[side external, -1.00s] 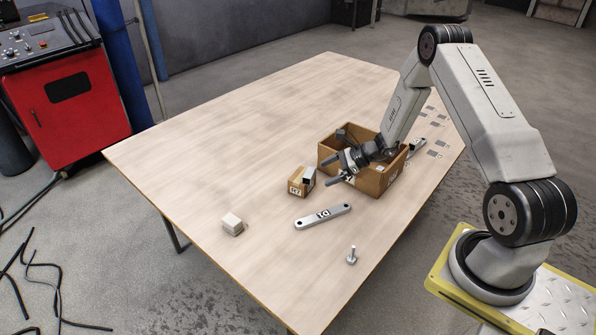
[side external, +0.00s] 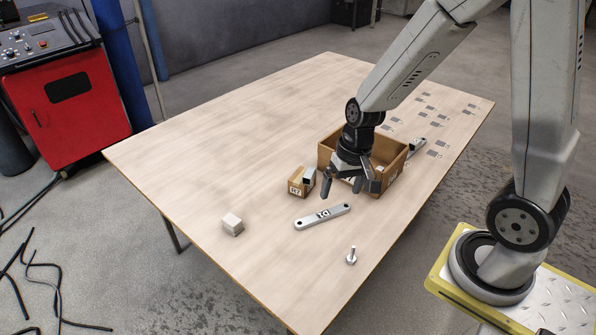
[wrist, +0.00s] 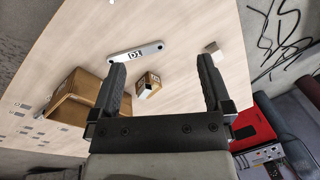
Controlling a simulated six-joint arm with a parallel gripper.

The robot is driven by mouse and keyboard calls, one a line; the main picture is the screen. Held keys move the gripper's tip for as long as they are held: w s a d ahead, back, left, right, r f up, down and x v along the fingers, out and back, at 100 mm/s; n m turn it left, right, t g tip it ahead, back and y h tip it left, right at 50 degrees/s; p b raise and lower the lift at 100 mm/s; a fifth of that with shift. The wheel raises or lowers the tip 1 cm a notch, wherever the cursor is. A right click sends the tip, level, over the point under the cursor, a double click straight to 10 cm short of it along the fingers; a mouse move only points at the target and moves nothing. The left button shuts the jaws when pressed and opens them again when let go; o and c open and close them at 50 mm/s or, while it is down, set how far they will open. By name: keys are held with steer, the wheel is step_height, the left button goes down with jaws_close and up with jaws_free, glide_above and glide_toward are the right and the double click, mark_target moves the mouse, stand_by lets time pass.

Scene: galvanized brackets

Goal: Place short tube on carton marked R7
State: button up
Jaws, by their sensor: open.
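A small brown carton (side external: 298,189) stands mid-table with a white label that seems to read R7; it also shows in the wrist view (wrist: 149,83). A grey patch or piece shows at its right side; I cannot tell what it is. I cannot clearly make out a short tube. My gripper (side external: 350,188) points down, open and empty, in front of the large open carton (side external: 394,174) and right of the small one. In the wrist view, the small carton appears between the open fingers of my gripper (wrist: 161,70), beyond them. My gripper hides part of the large carton.
A flat grey bar with a marked label (side external: 323,215) lies in front of the small carton. A pale block (side external: 232,225) lies to the left, and an upright bolt (side external: 351,256) stands near the front edge. Another grey bar (side external: 417,145) lies behind the large carton.

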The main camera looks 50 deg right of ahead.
steer(key=s+r+n, duration=0.1)
steer(key=n, duration=0.1)
steer(key=s+a+r+n+t+h, duration=0.1)
steer(key=s+a+n, duration=0.1)
steer(key=n, duration=0.1)
steer(key=shift+r+n+t, duration=0.3)
steer(key=shift+r, duration=0.1)
steer(key=shift+w+d, duration=0.1)
steer(key=shift+w, duration=0.1)
stand_by(0.6)
steer(key=n+t+y, duration=0.1)
steer(key=n+t, duration=0.2)
steer(key=t, duration=0.5)
glide_above(313, 173)
steer(key=s, duration=0.3)
step_height(313, 173, down, 14)
steer(key=shift+s+d+f+n+t+y, duration=0.25)
steer(key=shift+f+y, duration=0.35)
steer(key=shift+f, duration=0.85)
steer(key=shift+s+d+f+n+t+y, duration=0.1)
steer(key=shift+d+f+n+t+y, duration=0.3)
steer(key=shift+f, duration=1)
steer(key=shift+s+d+f+n+t+y, duration=0.1)
steer(key=shift+f+t+y, duration=0.25)
steer(key=shift+f+y, duration=0.8)
steer(key=shift+f+h, duration=0.35)
